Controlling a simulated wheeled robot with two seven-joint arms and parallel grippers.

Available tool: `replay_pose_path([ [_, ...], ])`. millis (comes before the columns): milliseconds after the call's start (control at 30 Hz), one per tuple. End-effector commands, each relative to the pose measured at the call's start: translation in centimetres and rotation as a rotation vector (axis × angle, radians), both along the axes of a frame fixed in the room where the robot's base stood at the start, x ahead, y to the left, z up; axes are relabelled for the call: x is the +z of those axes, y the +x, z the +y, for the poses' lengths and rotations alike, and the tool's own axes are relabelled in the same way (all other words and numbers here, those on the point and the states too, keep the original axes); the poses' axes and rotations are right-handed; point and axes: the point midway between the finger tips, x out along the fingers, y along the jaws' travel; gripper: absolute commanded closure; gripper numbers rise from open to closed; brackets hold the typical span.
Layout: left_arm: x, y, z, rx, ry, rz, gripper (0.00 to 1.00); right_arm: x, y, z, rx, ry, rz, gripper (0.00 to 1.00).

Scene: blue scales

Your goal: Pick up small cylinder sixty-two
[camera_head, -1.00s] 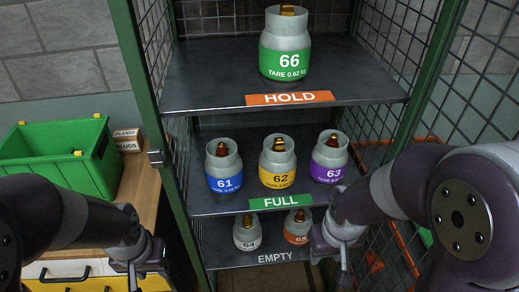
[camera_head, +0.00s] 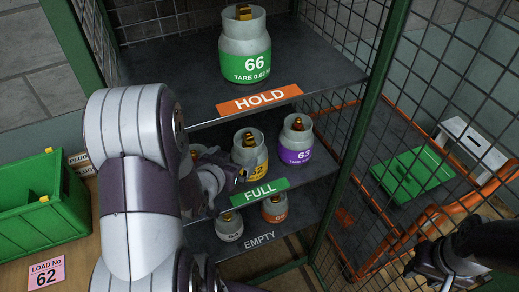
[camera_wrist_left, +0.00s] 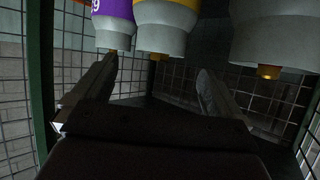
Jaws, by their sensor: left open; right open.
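Small cylinder 62 (camera_head: 250,162), grey with a yellow band and brass valve, stands on the FULL shelf (camera_head: 285,185), partly hidden by my left gripper. My left gripper (camera_head: 226,172) is open just in front of it, at its left side. In the left wrist view, which looks inverted, the yellow-banded cylinder (camera_wrist_left: 165,15) sits beyond and between the open fingers (camera_wrist_left: 157,68); contact is not visible. My right gripper (camera_head: 430,262) is open and empty, far right, away from the cylinders. A pink card (camera_head: 46,272) reads LOAD No 62.
Purple cylinder 63 (camera_head: 295,145) stands right of 62. In the wrist view a grey cylinder (camera_wrist_left: 275,40) is close to the right finger. Large cylinder 66 (camera_head: 245,50) is on the HOLD shelf (camera_head: 190,85) above. Two cylinders sit on the EMPTY shelf. Mesh and green posts (camera_head: 350,130) enclose the rack.

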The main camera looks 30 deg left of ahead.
Motion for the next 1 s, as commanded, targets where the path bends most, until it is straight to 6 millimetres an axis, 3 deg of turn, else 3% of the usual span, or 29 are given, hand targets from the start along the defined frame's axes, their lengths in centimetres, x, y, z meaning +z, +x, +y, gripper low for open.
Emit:
replay_pose_path([
  [100, 0.5, 0.7, 0.2, -0.004, -0.011, -0.075, 0.0, 0.5, 0.0, 0.0, 0.0, 0.0, 0.001, 0.57],
  [300, -1.3, 4.9, 0.4, -0.006, -0.013, -0.082, 0.0, 0.6, 0.0, 0.0, 0.0, 0.0, 0.001, 0.57],
  [700, -3.9, 10.6, 0.9, -0.004, -0.013, -0.079, 0.0, 1.8, 0.0, 0.0, 0.0, 0.0, 0.0, 0.57],
  [1000, -4.3, 11.4, 1.1, -0.002, -0.012, -0.081, 0.0, 1.8, 0.0, 0.0, 0.0, 0.0, 0.001, 0.57],
])
